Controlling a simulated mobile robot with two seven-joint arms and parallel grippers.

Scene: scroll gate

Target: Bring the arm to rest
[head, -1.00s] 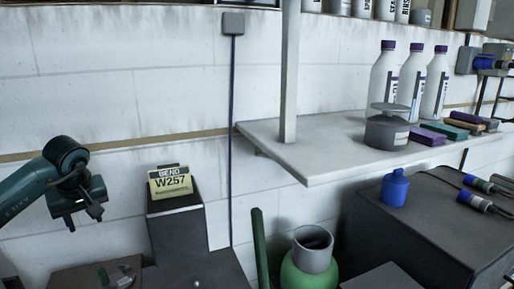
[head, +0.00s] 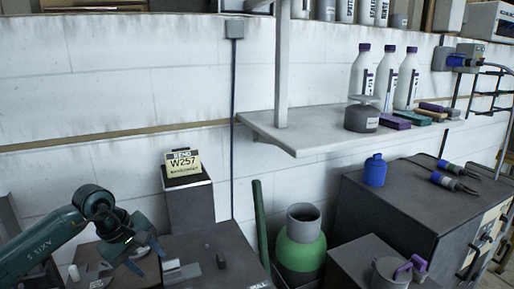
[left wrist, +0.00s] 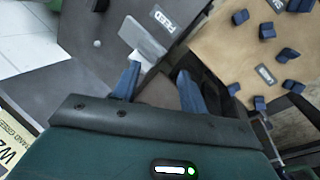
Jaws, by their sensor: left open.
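My left gripper (head: 148,258) is at the lower left of the head view, at the end of my teal arm. It is open, with its blue fingers apart and nothing between them. The fingers also show in the left wrist view (left wrist: 158,78), above a dark grey surface. My right gripper is in neither view.
A W257 sign (head: 183,162) stands on a grey post (head: 190,205) right of the gripper. Further right are a green vessel (head: 300,252) and a dark cabinet (head: 395,210) with a blue bottle (head: 375,171). A tan board (left wrist: 225,45) holds several small blue blocks.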

